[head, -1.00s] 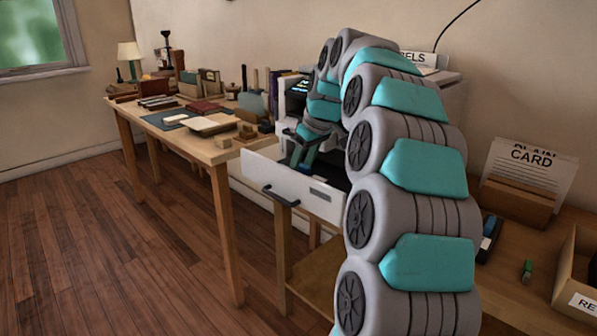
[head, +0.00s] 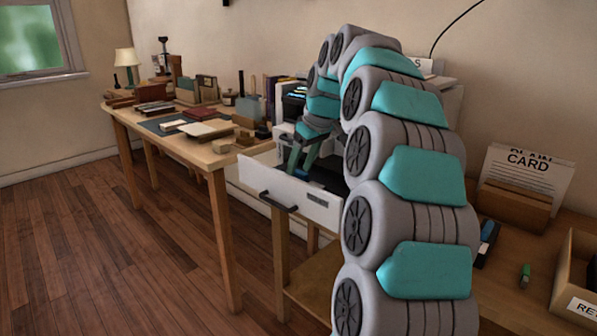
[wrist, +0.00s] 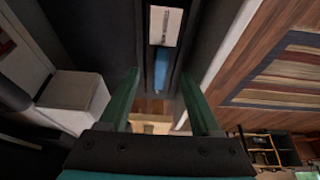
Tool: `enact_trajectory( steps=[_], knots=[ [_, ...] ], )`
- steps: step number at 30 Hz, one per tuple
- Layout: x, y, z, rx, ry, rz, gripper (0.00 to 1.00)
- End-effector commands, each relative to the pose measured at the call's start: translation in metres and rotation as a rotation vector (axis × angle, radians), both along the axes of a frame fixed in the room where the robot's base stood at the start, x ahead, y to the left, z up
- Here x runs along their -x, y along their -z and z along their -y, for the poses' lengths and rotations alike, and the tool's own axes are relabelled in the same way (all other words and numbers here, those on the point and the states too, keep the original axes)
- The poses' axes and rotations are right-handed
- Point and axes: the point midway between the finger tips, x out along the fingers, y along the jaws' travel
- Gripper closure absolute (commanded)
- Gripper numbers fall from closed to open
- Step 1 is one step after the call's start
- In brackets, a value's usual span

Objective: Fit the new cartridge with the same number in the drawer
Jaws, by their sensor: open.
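My gripper (head: 304,165) is open, its two green fingers apart, over the pulled-out white drawer (head: 285,192) of the machine. In the wrist view my gripper (wrist: 160,76) is empty between the fingers. A cartridge with a pale label (wrist: 165,26) and a blue part (wrist: 161,68) lies in a narrow dark slot beyond the fingertips. I cannot read a number on it. Another dark cartridge with a blue part (head: 487,241) lies on the right desk. My arm hides much of the machine and drawer inside.
A card stand (head: 515,205) and an open labelled box (head: 578,278) stand on the right desk, with a small green item (head: 525,275) between. A long wooden table (head: 190,145) with books is at the left. The floor (head: 120,240) in front is clear.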

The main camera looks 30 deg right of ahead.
Motion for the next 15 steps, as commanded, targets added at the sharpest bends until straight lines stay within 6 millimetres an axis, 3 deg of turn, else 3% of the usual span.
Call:
enact_trajectory(
  steps=[6, 15],
  knots=[
    [0.011, -0.035, 0.006, 0.003, 0.002, 0.008, 0.36],
    [0.026, -0.071, 0.010, 0.002, 0.002, 0.006, 0.36]
  ],
)
